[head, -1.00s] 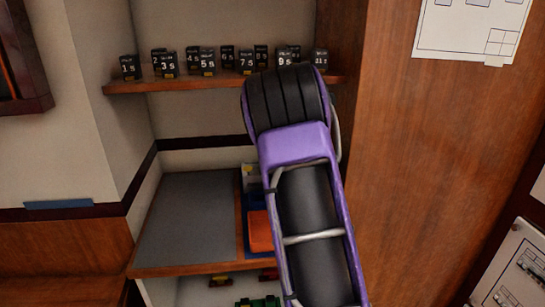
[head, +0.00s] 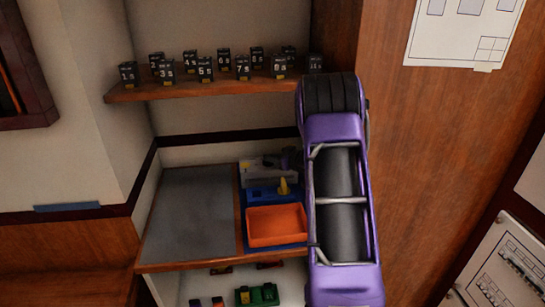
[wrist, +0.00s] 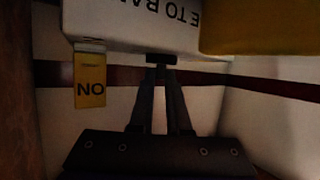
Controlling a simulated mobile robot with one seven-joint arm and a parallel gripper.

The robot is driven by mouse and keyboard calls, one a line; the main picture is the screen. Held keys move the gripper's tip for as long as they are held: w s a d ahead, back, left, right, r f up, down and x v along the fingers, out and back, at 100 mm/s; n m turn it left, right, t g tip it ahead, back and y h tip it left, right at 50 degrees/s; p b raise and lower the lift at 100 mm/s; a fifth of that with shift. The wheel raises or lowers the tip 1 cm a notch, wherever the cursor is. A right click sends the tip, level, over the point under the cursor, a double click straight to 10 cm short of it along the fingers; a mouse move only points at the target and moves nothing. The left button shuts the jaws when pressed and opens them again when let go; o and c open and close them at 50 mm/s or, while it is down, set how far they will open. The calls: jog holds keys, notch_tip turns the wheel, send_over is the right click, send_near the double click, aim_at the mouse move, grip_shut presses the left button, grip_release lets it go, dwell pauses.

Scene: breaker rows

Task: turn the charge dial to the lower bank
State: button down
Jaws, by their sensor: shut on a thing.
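A pale box (head: 262,172) stands at the back of the middle shelf. In the wrist view the box (wrist: 130,18) fills the top and bears upside-down lettering, partly cut off, with "TO BA" in it. A yellow tag (wrist: 90,85) hangs at its left and reads ON upside down. My gripper (wrist: 160,66) has its fingers close together on a small dark piece under the box edge, which I take for the charge dial (wrist: 161,57). The dial's face and pointer are hidden. In the head view my arm covers most of my gripper (head: 291,158).
A grey panel (head: 190,215) lies clear at left. Several numbered black blocks (head: 205,69) stand on the upper shelf. A wooden wall (head: 430,150) is at right.

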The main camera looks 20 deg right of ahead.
jog(key=c, duration=0.9)
grip_release()
notch_tip(320, 180, up, 10)
jog(key=shift+f+p, duration=0.1)
jog(key=shift+p, duration=0.5)
jog(key=shift+a, duration=0.1)
